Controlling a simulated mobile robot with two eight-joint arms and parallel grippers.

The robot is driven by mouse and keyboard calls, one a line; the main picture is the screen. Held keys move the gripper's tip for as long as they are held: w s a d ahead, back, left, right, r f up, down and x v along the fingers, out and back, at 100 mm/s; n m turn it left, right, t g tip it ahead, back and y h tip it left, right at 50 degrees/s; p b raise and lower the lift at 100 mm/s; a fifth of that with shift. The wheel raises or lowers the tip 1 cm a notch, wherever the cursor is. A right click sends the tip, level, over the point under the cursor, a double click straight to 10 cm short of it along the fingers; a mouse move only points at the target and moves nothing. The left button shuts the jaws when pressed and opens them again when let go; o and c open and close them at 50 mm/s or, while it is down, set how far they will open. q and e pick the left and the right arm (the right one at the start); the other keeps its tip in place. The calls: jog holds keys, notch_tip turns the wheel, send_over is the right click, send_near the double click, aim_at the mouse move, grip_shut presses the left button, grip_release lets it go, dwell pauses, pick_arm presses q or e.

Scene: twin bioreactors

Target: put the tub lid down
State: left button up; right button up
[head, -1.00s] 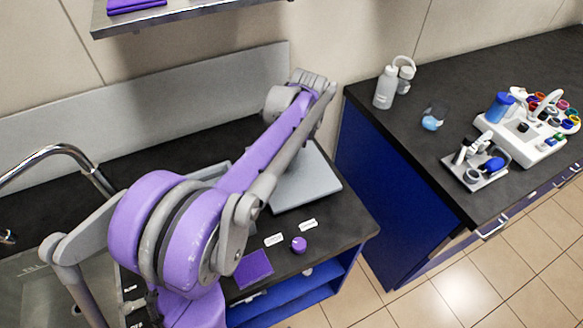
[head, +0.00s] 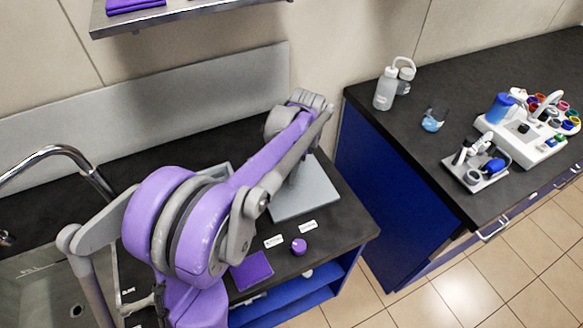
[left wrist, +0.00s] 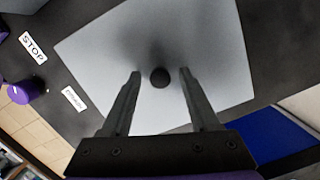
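The tub lid is a flat light-grey square plate (head: 305,198) over the right part of the dark counter, partly hidden by my left arm. In the left wrist view the lid (left wrist: 215,45) fills the middle, with a round dark knob (left wrist: 160,77) on it. My left gripper (left wrist: 160,73) is over the lid with its fingers apart, one on each side of the knob, with gaps to both. In the head view its fingers are hidden behind the arm. A grey rim (head: 218,174), perhaps the tub, shows behind the arm. My right gripper is not in view.
A purple knob (head: 299,246), two small labels and a purple pad (head: 252,270) are at the counter's front. A sink (head: 45,285) with a tap (head: 65,152) is at left. The right bench holds a bottle (head: 385,90) and a tube rack (head: 525,130).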

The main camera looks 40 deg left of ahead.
aim_at(298, 177)
pick_arm(q)
notch_tip(298, 177, up, 12)
jog(key=w+d+p, duration=0.1)
jog(key=shift+d, duration=0.2)
dwell(0.4)
jog(key=shift+w+r, duration=0.1)
